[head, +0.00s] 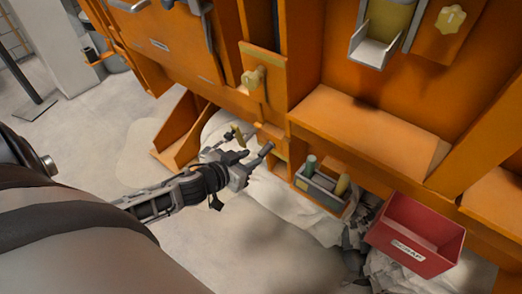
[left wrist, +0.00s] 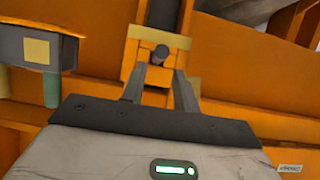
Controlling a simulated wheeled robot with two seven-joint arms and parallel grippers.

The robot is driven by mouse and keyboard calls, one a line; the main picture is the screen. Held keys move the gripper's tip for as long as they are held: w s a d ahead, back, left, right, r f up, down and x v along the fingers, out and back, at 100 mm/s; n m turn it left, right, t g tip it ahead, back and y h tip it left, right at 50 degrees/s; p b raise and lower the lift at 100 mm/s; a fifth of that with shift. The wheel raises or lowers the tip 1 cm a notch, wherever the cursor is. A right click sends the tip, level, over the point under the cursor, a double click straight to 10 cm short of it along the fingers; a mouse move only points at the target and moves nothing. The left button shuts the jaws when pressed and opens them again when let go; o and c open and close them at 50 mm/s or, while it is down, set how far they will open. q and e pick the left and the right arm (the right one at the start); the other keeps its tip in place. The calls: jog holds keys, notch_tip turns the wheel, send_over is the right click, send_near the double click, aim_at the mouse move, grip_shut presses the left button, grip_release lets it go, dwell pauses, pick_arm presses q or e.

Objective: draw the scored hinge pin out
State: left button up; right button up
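A dark, round-ended pin (left wrist: 161,56) shows in the left wrist view. It sits at a yellow-and-orange bracket (left wrist: 133,64) beyond my fingertips. I take it to be the hinge pin; its scoring is too small to see. My left gripper (head: 256,153) is in front of the orange bracket in the head view, low on the orange frame. In the left wrist view its two fingers (left wrist: 160,82) stand apart, with the pin seen between their tips. I cannot tell whether they touch it. My right gripper does not show clearly in either view.
A grey tray (head: 318,197) with a green and a yellow cylinder is right of my left gripper. A labelled red bin (head: 414,232) stands farther right, beside dark loose parts on pale ground. An orange wedge-shaped side panel (head: 184,132) is on the left. Pale floor is open below.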

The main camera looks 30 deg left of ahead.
aim_at(262, 152)
pick_arm(q)
jog(key=x, duration=0.6)
jog(key=shift+w, duration=0.15)
grip_shut()
